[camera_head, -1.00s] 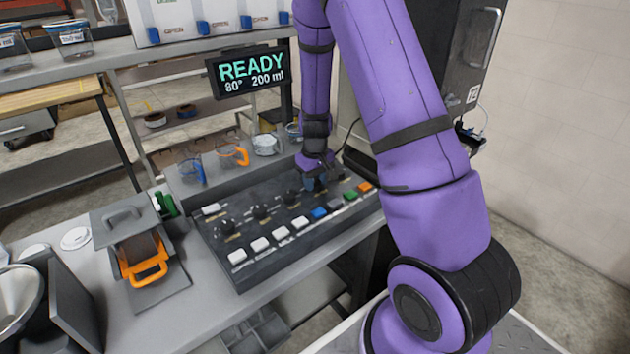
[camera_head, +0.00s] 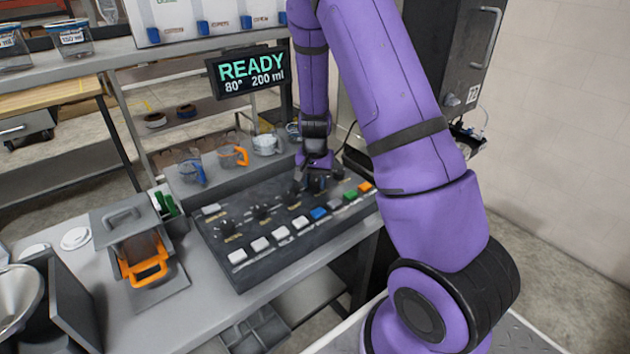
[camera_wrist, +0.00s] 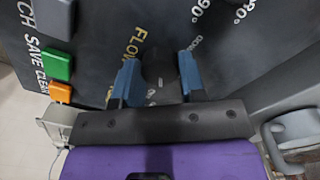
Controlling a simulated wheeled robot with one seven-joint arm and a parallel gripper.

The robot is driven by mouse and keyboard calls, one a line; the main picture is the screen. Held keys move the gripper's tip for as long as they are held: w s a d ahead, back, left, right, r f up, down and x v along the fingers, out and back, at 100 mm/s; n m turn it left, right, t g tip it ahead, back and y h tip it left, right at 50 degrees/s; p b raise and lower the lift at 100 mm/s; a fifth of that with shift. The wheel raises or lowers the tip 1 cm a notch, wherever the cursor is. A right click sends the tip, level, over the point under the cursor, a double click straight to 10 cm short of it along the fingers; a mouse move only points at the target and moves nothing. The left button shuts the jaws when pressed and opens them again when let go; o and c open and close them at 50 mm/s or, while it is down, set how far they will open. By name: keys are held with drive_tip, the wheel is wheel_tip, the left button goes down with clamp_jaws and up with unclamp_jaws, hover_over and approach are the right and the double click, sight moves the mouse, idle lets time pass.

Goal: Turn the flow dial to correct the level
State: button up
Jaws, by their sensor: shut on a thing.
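The flow dial (camera_wrist: 157,66) is a dark knob beside the yellow FLOW lettering, between my fingers in the wrist view. My gripper (camera_wrist: 159,73) has its blue fingers on either side of the dial and is shut on it. In the head view my gripper (camera_head: 312,180) is down at the far right part of the dark control panel (camera_head: 258,268). The dial's pointer cannot be made out. The display (camera_head: 250,72) reads READY, 80° and 200 ml.
White, blue, green and orange buttons (camera_head: 319,213) line the panel's front. Other black dials (camera_head: 229,228) stand to the left. Jugs with blue and orange handles (camera_head: 238,156) stand behind the panel. A grey box with an orange handle (camera_head: 147,270) is at left.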

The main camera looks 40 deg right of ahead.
sight(315, 182)
drive_tip(key=shift+m, duration=0.3)
idle(0.4)
drive_tip(key=o, duration=0.9)
wheel_tip(315, 182, up, 11)
drive_tip(key=shift+f, duration=0.1)
idle(0.3)
